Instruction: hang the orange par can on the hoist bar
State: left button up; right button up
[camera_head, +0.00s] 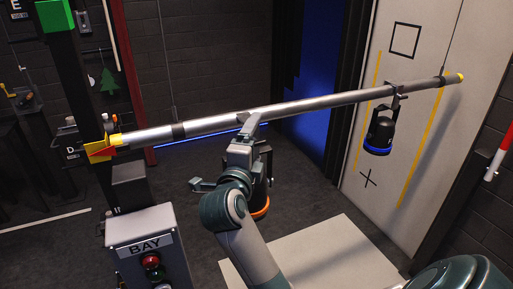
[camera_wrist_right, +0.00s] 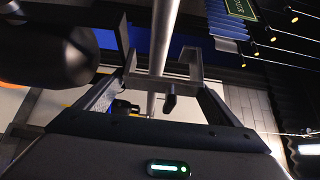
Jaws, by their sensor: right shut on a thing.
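The orange par can (camera_head: 261,210) is a black lamp with an orange ring at its lower rim. In the head view it is mostly hidden behind my right arm, below the hoist bar. The hoist bar (camera_head: 310,103) is a long silver pipe with yellow ends. My right gripper (camera_head: 247,132) is shut on the par can's upper mount, close under the bar's middle. In the right wrist view the bar (camera_wrist_right: 160,45) passes between the fingers at a grey U-shaped clamp (camera_wrist_right: 165,78). The dark can body (camera_wrist_right: 45,50) is at left. I cannot tell whether the clamp bears on the bar. My left gripper is not in view.
A blue-ringed par can (camera_head: 380,130) hangs near the bar's right end. A BAY button box (camera_head: 150,245) stands at lower left, beside a dark post with a green block (camera_head: 54,15). A pale panel (camera_head: 310,258) lies on the floor below.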

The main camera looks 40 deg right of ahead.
jog(key=w+d+f+b, duration=0.2)
jog(key=w+b, duration=0.5)
jog(key=w, duration=0.5)
jog(key=shift+d, duration=0.45)
dwell(1.2)
jog(key=shift+f, duration=0.15)
